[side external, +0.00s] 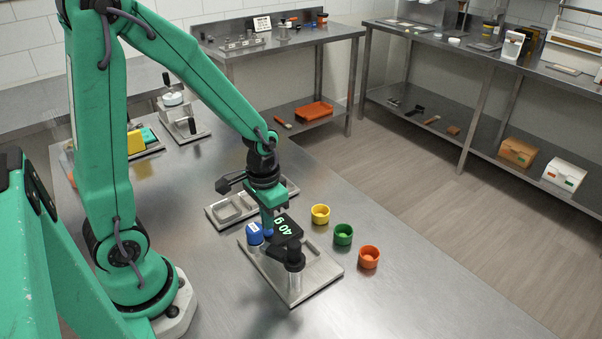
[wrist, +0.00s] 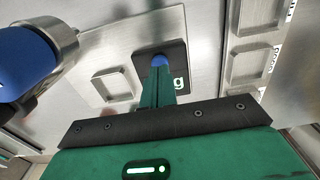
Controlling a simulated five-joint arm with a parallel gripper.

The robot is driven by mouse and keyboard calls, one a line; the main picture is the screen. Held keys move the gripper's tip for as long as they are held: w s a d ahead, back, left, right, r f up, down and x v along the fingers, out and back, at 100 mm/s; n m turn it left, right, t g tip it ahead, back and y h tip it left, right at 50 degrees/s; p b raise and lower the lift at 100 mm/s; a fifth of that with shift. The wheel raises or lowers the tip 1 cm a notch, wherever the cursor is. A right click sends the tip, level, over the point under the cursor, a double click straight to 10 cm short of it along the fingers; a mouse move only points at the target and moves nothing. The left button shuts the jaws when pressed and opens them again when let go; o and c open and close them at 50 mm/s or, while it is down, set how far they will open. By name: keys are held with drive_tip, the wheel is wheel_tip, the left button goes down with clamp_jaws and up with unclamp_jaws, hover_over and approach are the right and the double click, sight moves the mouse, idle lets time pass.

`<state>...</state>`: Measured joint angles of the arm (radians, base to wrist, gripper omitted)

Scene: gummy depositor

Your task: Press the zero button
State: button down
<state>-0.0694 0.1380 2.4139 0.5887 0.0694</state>
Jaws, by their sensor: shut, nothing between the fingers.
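A small black display (side external: 287,228) reading "40 g" stands on the metal tray unit (side external: 325,272). It also shows partly in the wrist view (wrist: 178,68), with a green "g" visible. My gripper (side external: 268,231) points down beside the display's left edge in the side view. I cannot tell whether the fingertips touch anything, and no zero marking is readable.
A blue rounded part in a metal collar (wrist: 25,62) is at the wrist view's left. A dark fitting (side external: 293,256) rises at the tray's front. Yellow (side external: 320,214), green (side external: 343,234) and orange (side external: 369,257) cups stand to the right. The front right tabletop is clear.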

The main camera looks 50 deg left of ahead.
drive_tip(key=shift+f, duration=0.8)
drive_tip(key=shift+r, duration=3.05)
drive_tip(key=shift+r, duration=0.45)
drive_tip(key=s+d+r+t, duration=0.1)
drive_tip(key=s+r+t, duration=0.1)
drive_tip(key=r, duration=0.5)
drive_tip(key=s+d+r+t, duration=0.1)
drive_tip(key=s+r+t, duration=0.2)
drive_tip(key=r, duration=0.4)
drive_tip(key=shift+s+t, duration=0.3)
drive_tip(key=shift+s, duration=0.4)
